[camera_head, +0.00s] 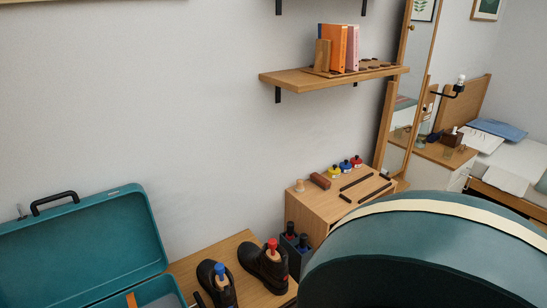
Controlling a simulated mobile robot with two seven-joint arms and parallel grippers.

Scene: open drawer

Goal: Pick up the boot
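Two dark boots stand on a low wooden surface (202,262) at the bottom of the head view. One boot (277,273) is on the right, with a red-topped peg-like piece in its opening. The other boot (207,277) is on the left, nearer the bottom edge, with a blue-topped piece in it and its lower part partly cut off by the frame. Neither of my grippers is in view, so I see no gripper touching either boot.
An open teal case (148,236) lies left of the boots. Dark holders with bottles (290,244) stand close behind the right boot, beside a wooden cabinet (316,217). A large teal rounded form with a cream band blocks the lower right. A wall shelf (290,77) hangs above.

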